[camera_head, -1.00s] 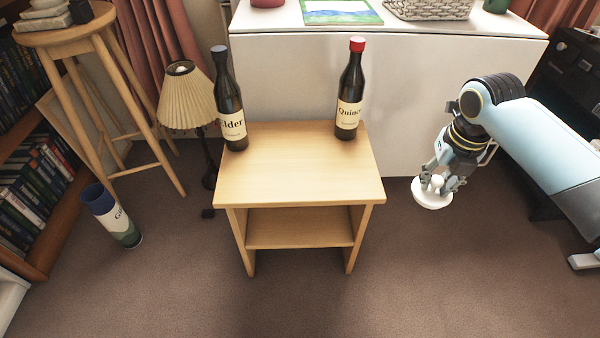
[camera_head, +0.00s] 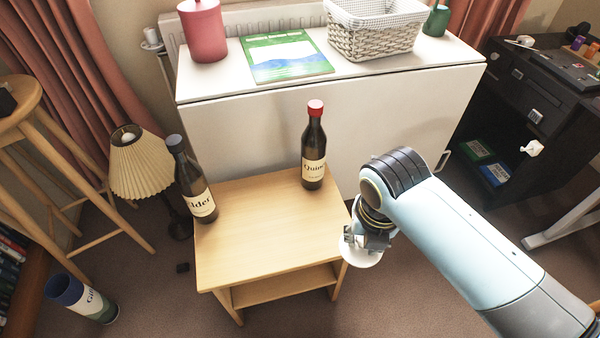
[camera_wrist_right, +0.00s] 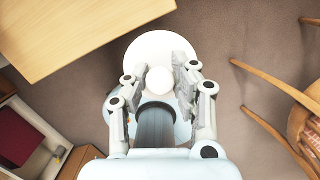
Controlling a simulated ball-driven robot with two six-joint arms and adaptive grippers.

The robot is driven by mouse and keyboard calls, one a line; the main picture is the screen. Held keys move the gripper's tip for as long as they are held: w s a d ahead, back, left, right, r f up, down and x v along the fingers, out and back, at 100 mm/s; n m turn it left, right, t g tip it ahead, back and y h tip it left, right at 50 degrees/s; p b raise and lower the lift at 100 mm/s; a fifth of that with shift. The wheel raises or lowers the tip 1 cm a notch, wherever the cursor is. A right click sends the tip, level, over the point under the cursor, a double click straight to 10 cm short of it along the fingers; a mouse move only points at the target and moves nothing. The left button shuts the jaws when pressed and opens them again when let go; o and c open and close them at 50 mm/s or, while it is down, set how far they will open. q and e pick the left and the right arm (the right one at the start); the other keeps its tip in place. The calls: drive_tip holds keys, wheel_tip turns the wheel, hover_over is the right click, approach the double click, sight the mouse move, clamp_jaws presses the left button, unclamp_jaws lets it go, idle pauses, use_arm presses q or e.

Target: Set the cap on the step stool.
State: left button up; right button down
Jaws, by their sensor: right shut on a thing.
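The white cap (camera_head: 358,257) is a round disc with a ball-shaped knob. My right gripper (camera_head: 368,238) is shut on it, and the cap hangs just off the right side of the step stool. In the right wrist view the fingers (camera_wrist_right: 160,88) sit on both sides of the knob, with the cap's disc (camera_wrist_right: 158,48) beyond them. The step stool (camera_head: 262,228) is light wood with a flat top and a lower shelf; its top (camera_wrist_right: 70,35) fills the upper left of the wrist view. My left gripper is in neither view.
Two dark bottles, one blue-capped (camera_head: 196,185) and one red-capped (camera_head: 314,150), stand at the step stool's back corners. The front of its top is clear. A white cabinet (camera_head: 400,105) stands behind; a lamp (camera_head: 140,165) and a tube (camera_head: 82,298) are at left.

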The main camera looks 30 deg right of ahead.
drive_tip(key=w+f+b, duration=0.1)
drive_tip(key=w+f, duration=0.1)
drive_tip(key=w, duration=0.1)
drive_tip(key=w+f+b, duration=0.2)
drive_tip(key=w+f, duration=0.1)
drive_tip(key=w, duration=0.1)
drive_tip(key=w+d+f+b, duration=0.1)
drive_tip(key=w+f+b, duration=0.1)
drive_tip(key=w, duration=0.2)
drive_tip(key=shift+w+f, duration=0.15)
drive_tip(key=shift+w, duration=0.1)
wheel_tip(320, 180, down, 4)
drive_tip(key=shift+b, duration=0.95)
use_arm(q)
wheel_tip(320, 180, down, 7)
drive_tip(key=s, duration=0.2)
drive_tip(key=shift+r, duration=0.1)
use_arm(e)
drive_tip(key=c, duration=1.1)
unclamp_jaws()
